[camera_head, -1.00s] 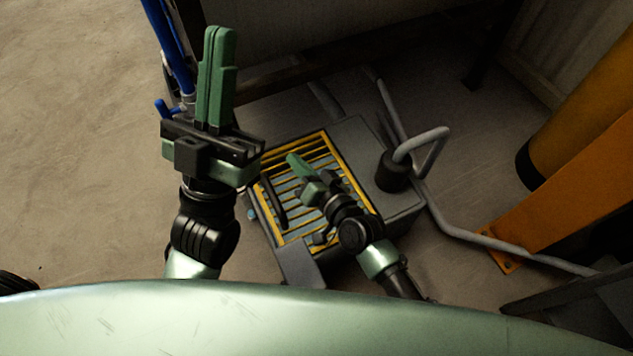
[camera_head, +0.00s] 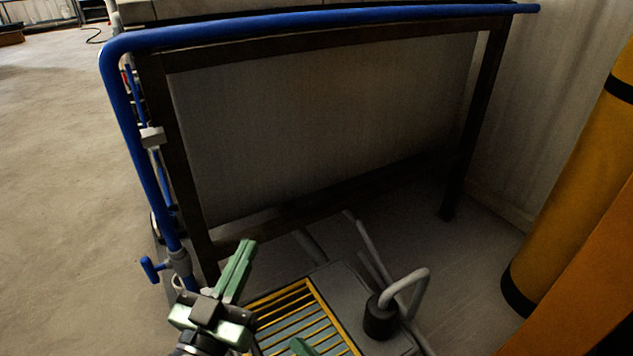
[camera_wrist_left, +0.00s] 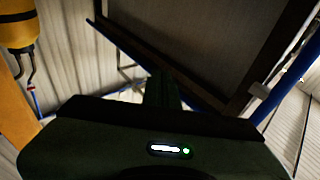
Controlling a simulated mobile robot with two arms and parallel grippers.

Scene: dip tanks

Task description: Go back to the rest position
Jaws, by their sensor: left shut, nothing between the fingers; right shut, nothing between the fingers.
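My left gripper (camera_head: 238,270) is in the lower left of the head view, with its green fingers together and nothing between them. It points up and to the right, in front of the dark frame's left leg. In the left wrist view its shut fingers (camera_wrist_left: 162,90) stand up at the middle, with nothing held. My right gripper (camera_head: 302,346) shows only as a green tip at the bottom edge of the head view, over the yellow grating. The rest of the right arm is out of view.
A grey box with a yellow grating (camera_head: 284,304) sits on the floor below, with a bent grey pipe (camera_head: 410,280) beside it. A dark-framed tank (camera_head: 320,130) with a blue pipe (camera_head: 320,22) stands ahead. A yellow cylinder (camera_head: 575,190) is at right. Open floor (camera_head: 60,190) lies left.

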